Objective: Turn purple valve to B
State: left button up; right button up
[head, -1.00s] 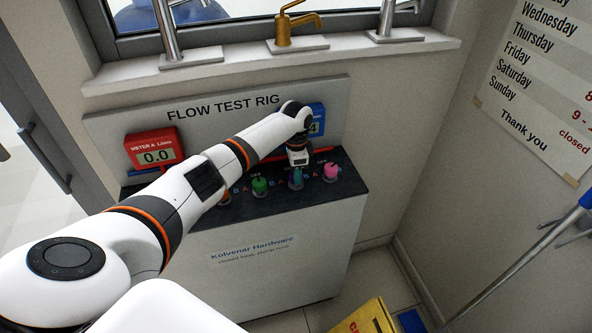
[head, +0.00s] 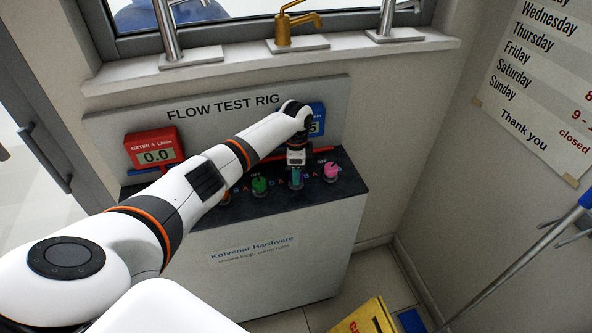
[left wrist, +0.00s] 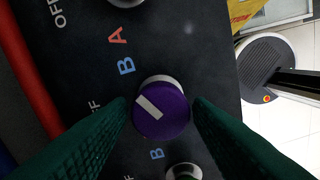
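The purple valve (left wrist: 161,108) is a round knob with a white pointer bar, centred in the left wrist view. The bar points up-left, between a partly covered OFF label and the blue B (left wrist: 126,66) above it. My left gripper (left wrist: 162,103) has a dark green finger on each side of the knob, closed on it with hardly any gap. In the head view my left gripper (head: 296,176) points down at the rig top between the green and pink valves and hides the purple valve. My right gripper is not in view.
The green valve (head: 260,185) and pink valve (head: 330,171) flank the gripper closely. Red meter A (head: 154,148) reads 0.0. The blue meter (head: 317,118) is mostly behind my arm. A yellow sign (head: 368,318) stands on the floor at the front.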

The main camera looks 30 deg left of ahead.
pick_arm(q)
jog(key=shift+o, duration=1)
notch_tip(320, 180, up, 12)
jog(key=b, duration=0.3)
